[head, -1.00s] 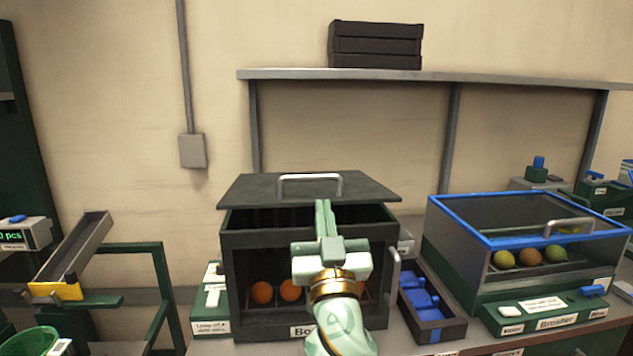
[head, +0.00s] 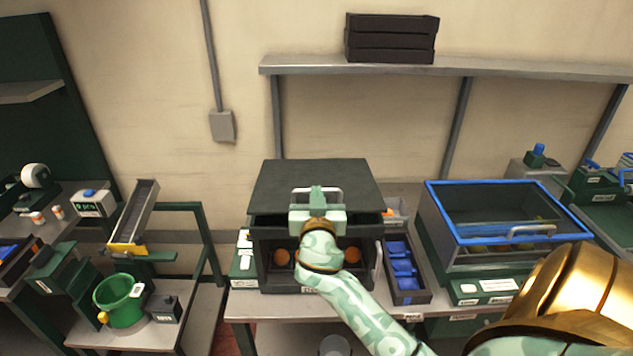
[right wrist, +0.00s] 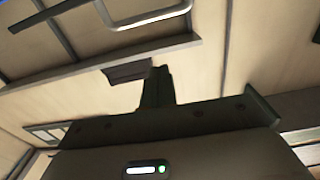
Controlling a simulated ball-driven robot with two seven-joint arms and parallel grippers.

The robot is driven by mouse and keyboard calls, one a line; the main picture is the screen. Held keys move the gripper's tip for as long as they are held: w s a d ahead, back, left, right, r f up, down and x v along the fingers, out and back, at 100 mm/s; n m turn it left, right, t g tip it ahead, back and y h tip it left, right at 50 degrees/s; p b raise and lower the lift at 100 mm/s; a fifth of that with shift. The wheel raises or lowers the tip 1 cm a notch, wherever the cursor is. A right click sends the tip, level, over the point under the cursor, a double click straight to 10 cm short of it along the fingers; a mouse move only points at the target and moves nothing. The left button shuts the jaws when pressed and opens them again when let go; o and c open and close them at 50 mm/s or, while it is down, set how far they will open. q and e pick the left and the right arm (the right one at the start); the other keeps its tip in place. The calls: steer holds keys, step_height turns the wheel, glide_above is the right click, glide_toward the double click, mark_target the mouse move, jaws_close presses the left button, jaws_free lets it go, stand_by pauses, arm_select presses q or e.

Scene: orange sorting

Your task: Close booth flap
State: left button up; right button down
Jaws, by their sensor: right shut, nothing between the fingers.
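The booth (head: 262,272) is a dark box on the bench with oranges (head: 282,257) behind its front opening. Its dark flap (head: 272,187) lies over the top, and a narrow dark gap shows under its front edge. A metal handle (head: 336,190) stands on the flap. My right gripper (head: 317,192) is shut and empty, in front of the handle in the head view; I cannot tell whether it touches the handle or the flap. Its shut fingers also show in the right wrist view (right wrist: 157,86), with a curved metal bar above them. My left gripper is out of view.
A dark tray with blue pieces (head: 421,295) stands right of the booth. Further right is a blue-rimmed clear-lidded case (head: 432,215). A green bucket (head: 120,308) and a chute (head: 140,210) are on the left. A wall shelf (head: 480,67) runs above.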

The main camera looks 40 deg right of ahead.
steer(key=p+x, duration=0.1)
steer(key=x, duration=0.7)
steer(key=shift+w+d+r+p, duration=0.2)
steer(key=shift+d+p, duration=0.15)
steer(key=f, duration=0.2)
steer(key=shift+s+a+f, duration=0.2)
steer(key=shift+a+f, duration=0.05)
steer(key=shift+f, duration=0.05)
steer(key=shift+s+a+f, duration=0.2)
steer(key=shift+s+f, duration=0.1)
steer(key=shift+f, duration=0.4)
steer(key=shift+t+h, duration=0.6)
steer(key=f+b, duration=0.1)
steer(key=b, duration=0.3)
steer(key=f+b, duration=0.2)
steer(key=b, duration=0.3)
steer(key=f+b, duration=0.2)
steer(key=b, duration=0.2)
steer(key=shift+s+a+f, duration=0.15)
steer(key=shift+s+a, duration=0.2)
steer(key=shift+s, duration=0.05)
steer(key=shift+a+b, duration=0.1)
steer(key=shift+b, duration=0.5)
steer(key=shift+s, duration=0.1)
